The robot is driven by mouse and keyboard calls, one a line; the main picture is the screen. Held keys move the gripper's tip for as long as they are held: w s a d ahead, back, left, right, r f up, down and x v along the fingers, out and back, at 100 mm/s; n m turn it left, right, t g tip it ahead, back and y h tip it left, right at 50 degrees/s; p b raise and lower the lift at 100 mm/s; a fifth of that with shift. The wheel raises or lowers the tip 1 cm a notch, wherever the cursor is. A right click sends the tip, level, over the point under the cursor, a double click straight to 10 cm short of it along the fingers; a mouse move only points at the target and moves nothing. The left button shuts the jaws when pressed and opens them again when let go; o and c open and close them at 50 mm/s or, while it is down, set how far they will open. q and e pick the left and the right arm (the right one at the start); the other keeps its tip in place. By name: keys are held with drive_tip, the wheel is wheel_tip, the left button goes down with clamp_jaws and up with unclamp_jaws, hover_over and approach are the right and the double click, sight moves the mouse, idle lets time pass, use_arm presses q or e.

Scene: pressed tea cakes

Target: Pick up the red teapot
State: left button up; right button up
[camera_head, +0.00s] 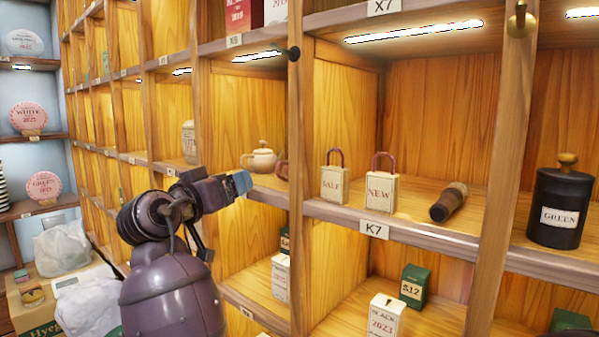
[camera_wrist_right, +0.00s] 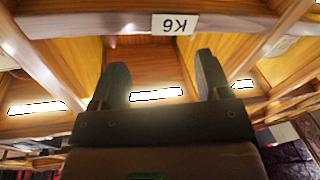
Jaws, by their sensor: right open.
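A small reddish-brown piece (camera_head: 282,168), perhaps part of the red teapot, shows beside the shelf divider; the rest is hidden behind that divider. A cream teapot (camera_head: 262,160) with a lid stands just left of it in the same compartment. My right gripper (camera_head: 242,182) is in front of this compartment, a little left of and below the cream teapot, apart from both. In the right wrist view, the right gripper (camera_wrist_right: 162,75) has its two fingers spread with nothing between them. No teapot can be made out in that view. My left gripper is not in view.
Compartment K7 holds a SALE tag box (camera_head: 334,184), a NEW tag box (camera_head: 381,192) and a dark cylinder (camera_head: 449,202) lying down. A black GREEN canister (camera_head: 560,205) stands at right. The K6 label (camera_wrist_right: 175,24) is on a shelf edge. Wooden dividers bound each compartment.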

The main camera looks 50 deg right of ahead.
sight(281, 164)
drive_tip(key=s+d+r+m+g, duration=0.2)
drive_tip(key=d, duration=0.1)
drive_tip(key=s+d+r+m+g+p, duration=0.1)
drive_tip(key=d+g, duration=0.1)
drive_tip(key=shift+s+d+r+m, duration=0.1)
drive_tip(key=shift+s+d+m, duration=0.15)
drive_tip(key=shift+m, duration=0.05)
drive_tip(key=d+p, duration=0.1)
drive_tip(key=d, duration=0.3)
drive_tip(key=shift+d, duration=0.5)
drive_tip(key=shift+f, duration=0.2)
drive_tip(key=shift+c, duration=0.4)
clamp_jaws()
